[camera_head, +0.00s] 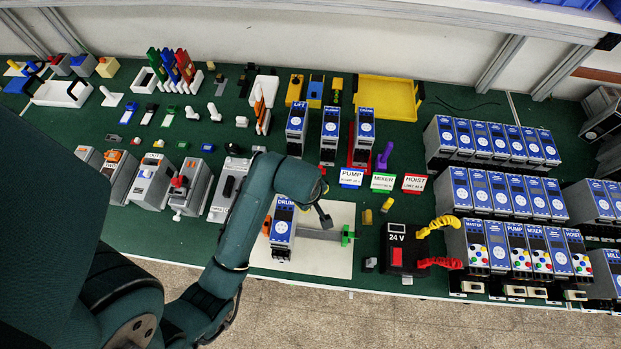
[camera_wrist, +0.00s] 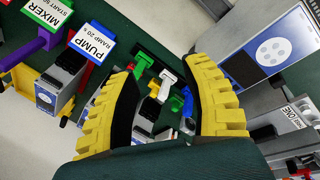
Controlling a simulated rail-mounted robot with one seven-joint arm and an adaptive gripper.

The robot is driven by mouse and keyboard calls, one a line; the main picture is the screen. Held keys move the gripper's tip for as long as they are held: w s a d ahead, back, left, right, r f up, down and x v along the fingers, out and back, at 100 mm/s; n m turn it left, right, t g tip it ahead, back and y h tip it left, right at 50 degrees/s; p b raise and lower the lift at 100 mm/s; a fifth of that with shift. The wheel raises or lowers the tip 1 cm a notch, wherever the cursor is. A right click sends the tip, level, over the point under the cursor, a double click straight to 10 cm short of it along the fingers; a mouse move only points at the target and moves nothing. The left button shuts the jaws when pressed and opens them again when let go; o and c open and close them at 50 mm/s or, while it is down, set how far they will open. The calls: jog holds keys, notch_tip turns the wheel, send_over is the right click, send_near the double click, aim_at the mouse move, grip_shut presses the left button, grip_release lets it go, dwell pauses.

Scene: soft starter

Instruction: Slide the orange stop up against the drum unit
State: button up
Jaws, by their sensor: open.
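The drum unit (camera_head: 283,222) is a grey block with a blue front lettered DRUM. It stands upright on a grey rail (camera_head: 318,234) on a white board. The orange stop (camera_head: 266,226) shows as a small orange piece at the unit's left; my arm partly hides this area, and I cannot tell whether they touch. A green stop (camera_head: 347,235) sits at the rail's right end. My gripper (camera_head: 322,214) is above the rail, right of the drum unit. In the wrist view its yellow-ribbed fingers (camera_wrist: 165,110) are apart, with nothing held between them. I cannot identify the orange stop there.
Signs for PUMP (camera_head: 349,177), MIXER (camera_head: 383,181) and HOIST (camera_head: 414,183) stand behind the board. A 24 V supply (camera_head: 396,245) with yellow and red cables is to the right. Grey devices (camera_head: 152,180) stand left. The board's front right (camera_head: 320,265) is clear.

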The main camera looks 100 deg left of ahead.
jog(key=s+d+r+n+h+p, duration=0.2)
jog(key=s+d+n+p, duration=0.2)
jog(key=s, duration=0.4)
jog(key=s+d+r+n+h+p, duration=0.1)
jog(key=s+d+r+n+p, duration=0.25)
jog(key=s, duration=0.45)
jog(key=shift+g, duration=0.3)
jog(key=f, duration=1.7)
jog(key=shift+s+a+f, duration=0.15)
jog(key=shift+s, duration=0.1)
grip_shut()
